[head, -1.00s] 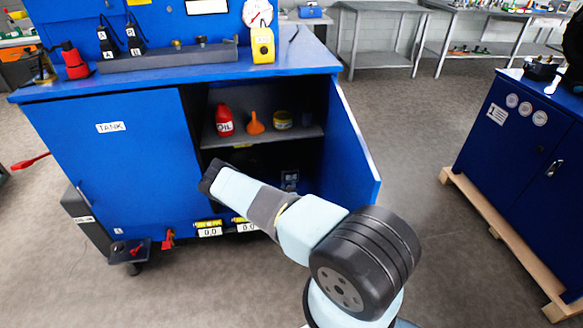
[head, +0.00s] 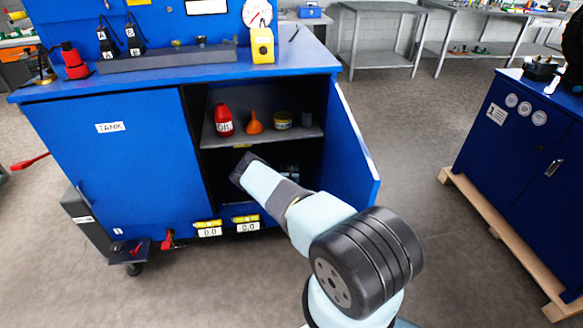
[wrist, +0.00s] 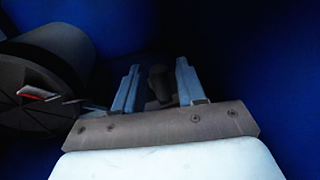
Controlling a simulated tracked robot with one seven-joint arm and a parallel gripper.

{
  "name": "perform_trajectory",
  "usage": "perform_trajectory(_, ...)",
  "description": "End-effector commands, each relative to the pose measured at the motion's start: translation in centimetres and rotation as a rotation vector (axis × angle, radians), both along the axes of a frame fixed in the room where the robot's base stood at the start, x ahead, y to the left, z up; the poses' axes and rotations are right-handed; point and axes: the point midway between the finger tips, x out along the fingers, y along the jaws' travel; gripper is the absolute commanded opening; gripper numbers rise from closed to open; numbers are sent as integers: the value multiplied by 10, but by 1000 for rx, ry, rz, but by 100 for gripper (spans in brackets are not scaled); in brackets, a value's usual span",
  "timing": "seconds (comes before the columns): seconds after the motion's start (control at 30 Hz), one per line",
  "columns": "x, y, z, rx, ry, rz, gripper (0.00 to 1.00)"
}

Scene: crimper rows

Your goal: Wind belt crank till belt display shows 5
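My gripper (wrist: 157,66) is open in the wrist view, its two fingers well apart. A dark knob-like piece (wrist: 158,82) shows between them, with gaps on both sides; I cannot tell whether it is the belt crank's handle. A large dark round drum or wheel (wrist: 42,85) with a red mark is at the left of that view. In the head view my arm reaches into the open cabinet's dark lower space, and the gripper is not clear there. Two small displays under yellow labels, a left one (head: 209,232) and a right one (head: 248,226), both read 0.0. Their labels are too small to read.
The blue cabinet's open door (head: 352,150) stands right of my arm. Above it, a shelf (head: 265,137) holds a red oil bottle (head: 223,120), an orange funnel (head: 254,123) and a yellow-banded jar (head: 282,120). Blue walls are close in the wrist view.

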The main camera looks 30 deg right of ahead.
Motion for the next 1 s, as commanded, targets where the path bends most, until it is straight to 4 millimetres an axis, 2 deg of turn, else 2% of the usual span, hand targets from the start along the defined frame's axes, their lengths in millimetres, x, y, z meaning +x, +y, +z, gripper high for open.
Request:
perform_trajectory(0.4, 4, -3, 0, -1, -1, -1, 39)
perform_trajectory(0.8, 4, -3, 0, -1, -1, -1, 1)
perform_trajectory(0.9, 5, -8, 0, -1, -1, 0, 0)
perform_trajectory(1.0, 5, -4, 1, 0, -1, -2, 0)
